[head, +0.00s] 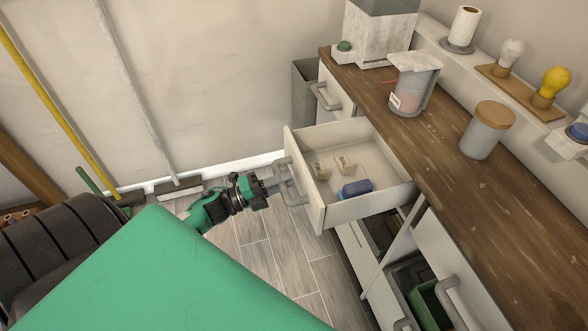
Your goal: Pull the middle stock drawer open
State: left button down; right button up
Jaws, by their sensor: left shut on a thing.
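The middle stock drawer (311,207) stands pulled out from under the wooden counter, with its inside in view. Two small beige pieces and a blue block (356,188) lie in it. Its grey handle (294,199) is on the front panel, on the left. My left gripper (278,184) reaches in from the left and is shut on this handle; its fingertips are partly hidden against the handle. My right gripper is not in view.
The counter (455,165) holds a white machine (378,35), a jar (412,85) and a lidded canister (487,130). Another drawer handle (325,97) is farther back. Below are open shelves with a green bin (428,305). Brooms lean on the wall at left. The floor beside the drawer is clear.

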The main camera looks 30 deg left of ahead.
pick_arm(q)
jog(key=shift+s+a, duration=0.15)
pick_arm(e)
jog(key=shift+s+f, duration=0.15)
pick_arm(q)
jog(key=c, duration=1.3)
grip_release()
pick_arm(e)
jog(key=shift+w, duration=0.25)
pick_arm(q)
jog(key=shift+b+v, duration=0.9)
jog(key=shift+v, duration=6)
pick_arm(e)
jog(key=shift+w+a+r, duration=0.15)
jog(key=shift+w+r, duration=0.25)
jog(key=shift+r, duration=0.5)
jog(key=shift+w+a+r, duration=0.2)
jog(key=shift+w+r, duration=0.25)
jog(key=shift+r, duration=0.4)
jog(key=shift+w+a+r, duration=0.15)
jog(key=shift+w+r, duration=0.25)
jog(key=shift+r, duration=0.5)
